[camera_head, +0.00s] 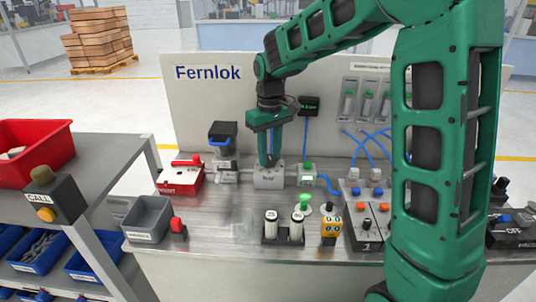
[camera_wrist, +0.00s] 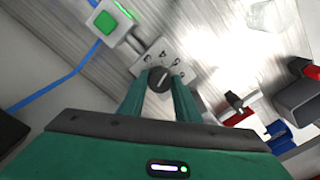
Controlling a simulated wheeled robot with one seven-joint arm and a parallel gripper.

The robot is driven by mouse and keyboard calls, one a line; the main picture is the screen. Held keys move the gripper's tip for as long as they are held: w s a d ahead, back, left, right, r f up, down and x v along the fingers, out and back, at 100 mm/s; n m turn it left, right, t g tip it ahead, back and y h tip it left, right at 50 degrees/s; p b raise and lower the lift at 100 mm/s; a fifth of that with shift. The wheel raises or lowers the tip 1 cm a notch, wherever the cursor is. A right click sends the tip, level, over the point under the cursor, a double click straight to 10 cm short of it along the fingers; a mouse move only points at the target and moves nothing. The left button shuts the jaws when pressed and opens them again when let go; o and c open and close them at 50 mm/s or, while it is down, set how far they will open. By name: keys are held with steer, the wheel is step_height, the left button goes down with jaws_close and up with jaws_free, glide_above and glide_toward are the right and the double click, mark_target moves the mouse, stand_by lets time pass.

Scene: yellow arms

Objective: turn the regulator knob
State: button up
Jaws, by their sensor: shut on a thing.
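The regulator knob (camera_wrist: 158,79) is a dark round knob with a light line on its top, on a light block with markings around it. In the head view the block (camera_head: 268,180) stands on the metal bench, and the knob on it is hidden behind my fingers. My green gripper (camera_head: 268,162) points straight down over this block. In the wrist view my gripper (camera_wrist: 158,84) has one finger on each side of the knob, shut on it.
A box with a green button (camera_head: 307,172) stands just right of the block. White cylinders (camera_head: 284,225) and a grey bin (camera_head: 148,217) stand in front.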

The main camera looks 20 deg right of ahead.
mark_target(270, 156)
steer(key=shift+w+r+n, duration=0.1)
steer(key=shift+n, duration=0.4)
steer(key=o, duration=1)
steer(key=shift+o, duration=0.2)
step_height(270, 156, up, 11)
steer(key=shift+f, duration=0.2)
